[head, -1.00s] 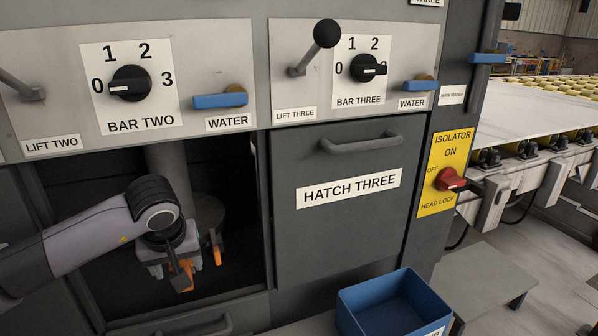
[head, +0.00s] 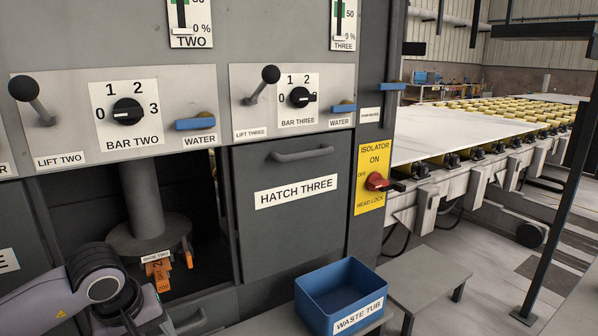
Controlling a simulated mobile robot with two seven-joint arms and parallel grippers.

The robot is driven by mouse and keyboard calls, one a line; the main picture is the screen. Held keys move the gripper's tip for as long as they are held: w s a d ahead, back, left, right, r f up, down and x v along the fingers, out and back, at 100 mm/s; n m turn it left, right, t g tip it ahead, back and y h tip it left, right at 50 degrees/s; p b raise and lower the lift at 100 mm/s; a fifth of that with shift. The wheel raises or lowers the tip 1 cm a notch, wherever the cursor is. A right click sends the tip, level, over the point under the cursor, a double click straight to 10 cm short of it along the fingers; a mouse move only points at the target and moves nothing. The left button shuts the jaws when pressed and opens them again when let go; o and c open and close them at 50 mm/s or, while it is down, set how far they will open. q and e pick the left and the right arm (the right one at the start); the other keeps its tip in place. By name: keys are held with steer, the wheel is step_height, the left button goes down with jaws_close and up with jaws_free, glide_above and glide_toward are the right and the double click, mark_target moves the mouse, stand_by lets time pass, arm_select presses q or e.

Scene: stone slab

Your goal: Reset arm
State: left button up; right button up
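My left arm comes in from the lower left. Its gripper (head: 145,322) is at the bottom edge of the head view, partly cut off, in front of and below the open bay under BAR TWO. Its fingertips are not clear, so I cannot tell whether it is open or shut. In the bay, a grey column ends in a round head (head: 150,236), with an orange block (head: 159,273) and a smaller orange piece (head: 188,258) beneath it. The gripper looks apart from them. My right gripper is not in view.
The closed HATCH THREE (head: 288,215) is right of the bay. Levers and knobs line the panel above. A yellow isolator plate (head: 370,180) and roller conveyor (head: 500,120) are at right.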

arm_select(q)
steer(key=s+d+f+n+g+h, duration=0.1)
steer(key=s+d+n+g+h, duration=0.25)
steer(key=d, duration=0.55)
steer(key=s+d+f+n+h, duration=0.15)
steer(key=s+d+h, duration=0.25)
steer(key=d+h, duration=0.4)
steer(key=d+r+n+t+h+p, duration=0.1)
steer(key=d+r+n+t+h, duration=0.5)
steer(key=n, duration=1)
steer(key=w+a+f+n+t+y+p, duration=0.1)
steer(key=a+f+n+t+y, duration=0.3)
steer(key=n, duration=0.9)
steer(key=w+a+f+n+t+y, duration=0.15)
steer(key=a+n+t+y, duration=0.45)
steer(key=n, duration=0.6)
steer(key=s+a+f+n+g+y, duration=0.2)
steer(key=s+a+f+n, duration=0.2)
steer(key=s+f+n, duration=0.2)
steer(key=s+a+f+n+g+y, duration=0.3)
steer(key=s+f+n, duration=0.4)
steer(key=f+n, duration=0.4)
steer(key=shift+a+f+p, duration=0.15)
steer(key=shift+a+p, duration=0.15)
steer(key=shift+a, duration=0.05)
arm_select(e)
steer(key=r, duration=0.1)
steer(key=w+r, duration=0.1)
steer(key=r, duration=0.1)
